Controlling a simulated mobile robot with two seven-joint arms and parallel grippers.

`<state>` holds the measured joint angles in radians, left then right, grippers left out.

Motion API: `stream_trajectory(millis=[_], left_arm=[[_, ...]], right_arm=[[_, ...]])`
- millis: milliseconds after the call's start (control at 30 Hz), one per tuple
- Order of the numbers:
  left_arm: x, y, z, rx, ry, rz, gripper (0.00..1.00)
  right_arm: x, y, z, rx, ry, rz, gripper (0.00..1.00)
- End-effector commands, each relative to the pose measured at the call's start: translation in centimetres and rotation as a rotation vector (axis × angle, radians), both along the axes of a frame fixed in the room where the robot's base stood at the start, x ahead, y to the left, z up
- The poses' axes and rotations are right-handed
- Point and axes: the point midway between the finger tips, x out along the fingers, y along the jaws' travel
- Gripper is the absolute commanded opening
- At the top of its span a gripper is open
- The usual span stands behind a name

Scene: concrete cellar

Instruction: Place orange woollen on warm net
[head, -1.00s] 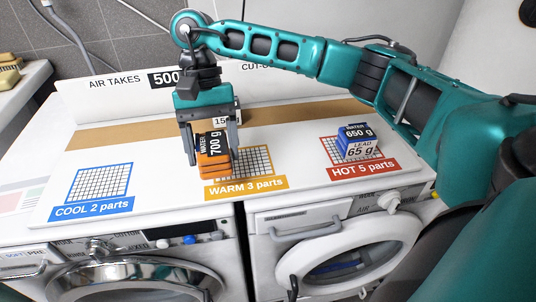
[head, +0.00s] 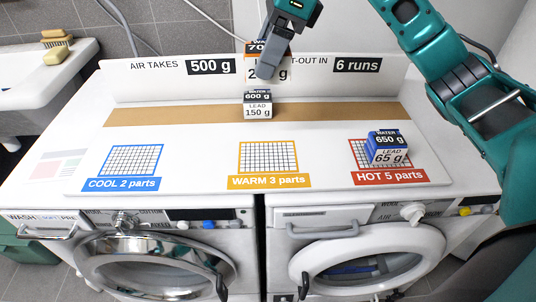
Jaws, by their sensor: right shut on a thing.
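The orange woollen (head: 256,48) is a block with a dark 700 g label, in the upper middle of the head view. My right gripper (head: 268,70) is shut on it and holds it up in front of the back board; a finger hides part of it. The warm net (head: 268,157) is a black grid with an orange border, above the label "WARM 3 parts". It is bare, and the block is apart from it, farther back. My left gripper is not in view.
A grey block (head: 258,104) marked 600 g stands on the brown strip (head: 180,115). A blue block (head: 388,148) stands on the hot net (head: 362,160). The cool net (head: 132,159) is empty. The upright board (head: 130,85) edges the back of the counter.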

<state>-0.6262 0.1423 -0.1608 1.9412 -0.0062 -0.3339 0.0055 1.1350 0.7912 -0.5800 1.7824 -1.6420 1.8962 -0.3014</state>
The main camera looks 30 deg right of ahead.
Motion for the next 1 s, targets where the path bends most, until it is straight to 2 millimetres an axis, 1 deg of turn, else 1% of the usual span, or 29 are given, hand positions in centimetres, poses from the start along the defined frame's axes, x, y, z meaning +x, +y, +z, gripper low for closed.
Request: stream_trajectory(millis=[67, 167, 300, 500, 633, 867, 1000], left_arm=[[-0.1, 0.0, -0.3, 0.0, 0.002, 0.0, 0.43], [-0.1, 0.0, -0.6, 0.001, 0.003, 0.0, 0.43], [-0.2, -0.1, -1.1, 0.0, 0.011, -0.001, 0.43], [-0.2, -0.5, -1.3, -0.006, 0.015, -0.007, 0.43], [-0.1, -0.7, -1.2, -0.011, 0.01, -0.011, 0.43], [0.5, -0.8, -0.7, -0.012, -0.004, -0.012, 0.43], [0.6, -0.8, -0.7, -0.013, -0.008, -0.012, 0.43]], right_arm=[[0.0, -0.1, -1.1, 0.001, 0.004, -0.012, 0.3], [-0.1, -0.1, -3.4, 0.0, 0.008, -0.014, 0.3], [-0.1, -0.1, -7.3, 0.0, 0.009, -0.014, 0.3], [-0.1, 0.0, -12.4, 0.001, 0.006, -0.012, 0.3], [-0.1, 0.0, -14.5, 0.001, 0.003, -0.011, 0.3], [0.0, 0.0, -16.1, 0.001, 0.002, -0.011, 0.3], [-0.1, 0.0, -18.2, 0.002, 0.005, -0.011, 0.3]])
